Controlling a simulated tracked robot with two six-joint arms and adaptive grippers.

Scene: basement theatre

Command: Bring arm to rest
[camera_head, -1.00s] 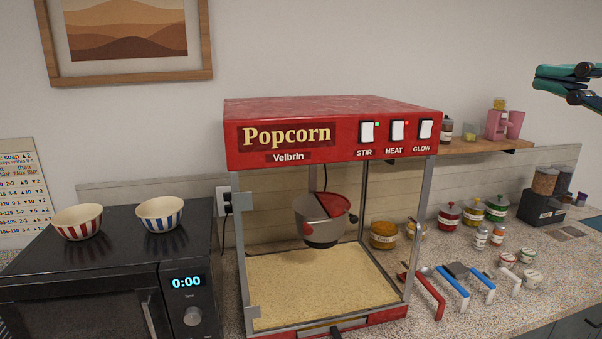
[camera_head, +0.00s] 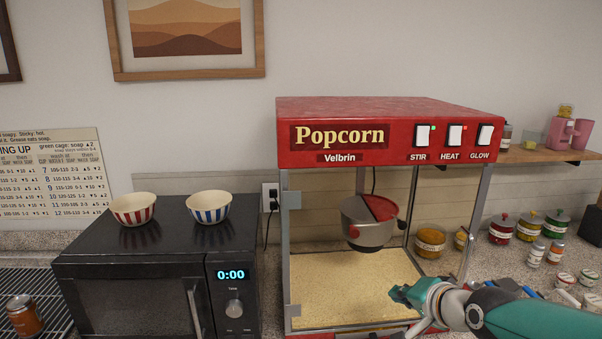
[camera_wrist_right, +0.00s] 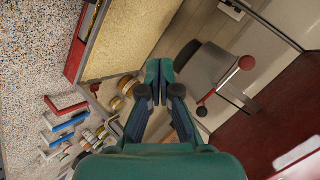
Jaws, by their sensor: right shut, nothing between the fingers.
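My right gripper (camera_head: 402,294) is teal and shut with nothing in it. It is in front of the lower part of the red popcorn machine (camera_head: 390,133), before the bed of popcorn (camera_head: 345,276). My right arm comes in from the lower right. In the right wrist view the shut fingertips (camera_wrist_right: 158,75) point towards the machine's kettle (camera_wrist_right: 205,72) and popcorn bed. The kettle also hangs inside the machine in the head view (camera_head: 367,224). My left gripper is not in view.
A black microwave (camera_head: 140,282) stands left of the machine, with a red-striped bowl (camera_head: 133,209) and a blue-striped bowl (camera_head: 210,207) on top. Several lidded jars (camera_head: 501,228) stand on the counter at right. A can (camera_head: 24,316) stands on a rack at lower left.

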